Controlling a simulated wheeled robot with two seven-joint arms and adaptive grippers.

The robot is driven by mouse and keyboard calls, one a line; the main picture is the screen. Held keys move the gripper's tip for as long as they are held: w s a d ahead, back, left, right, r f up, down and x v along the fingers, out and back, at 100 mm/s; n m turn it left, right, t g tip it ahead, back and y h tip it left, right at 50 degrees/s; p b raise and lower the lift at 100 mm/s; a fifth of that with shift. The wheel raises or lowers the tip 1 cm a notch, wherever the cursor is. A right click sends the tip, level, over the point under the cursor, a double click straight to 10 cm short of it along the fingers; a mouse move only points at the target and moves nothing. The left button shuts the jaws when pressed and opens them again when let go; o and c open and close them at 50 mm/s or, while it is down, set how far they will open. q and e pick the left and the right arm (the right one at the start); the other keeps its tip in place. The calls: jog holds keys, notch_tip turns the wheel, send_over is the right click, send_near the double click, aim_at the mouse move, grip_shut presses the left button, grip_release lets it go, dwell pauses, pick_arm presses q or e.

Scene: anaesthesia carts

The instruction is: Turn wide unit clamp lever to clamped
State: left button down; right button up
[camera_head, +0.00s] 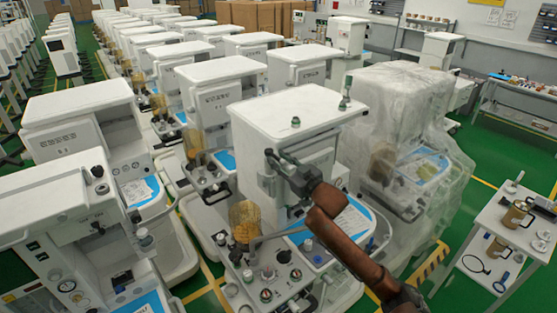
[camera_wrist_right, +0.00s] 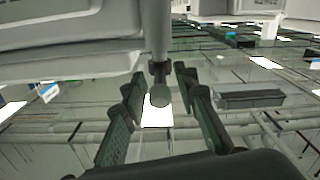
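My right gripper (camera_head: 272,160) is at the front face of the white anaesthesia cart (camera_head: 285,112) in the middle of the head view. In the right wrist view the gripper (camera_wrist_right: 160,84) is open. A grey lever with a rounded dark end (camera_wrist_right: 160,94) shows between its two green-padded fingers, with visible gaps on both sides. I cannot tell contact or whether the lever is turned to clamped. The lever is not clear in the head view, where the gripper partly covers that area. My left gripper is not in view.
Similar carts stand close on the left (camera_head: 82,100) and behind. A plastic-wrapped cart (camera_head: 400,110) is on the right. A small side table (camera_head: 487,218) stands further right. The cart's lower worktop carries knobs and an amber canister (camera_head: 245,220). Green floor shows between.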

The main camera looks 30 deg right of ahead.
jog(key=shift+c, duration=0.3)
grip_shut()
dwell(0.3)
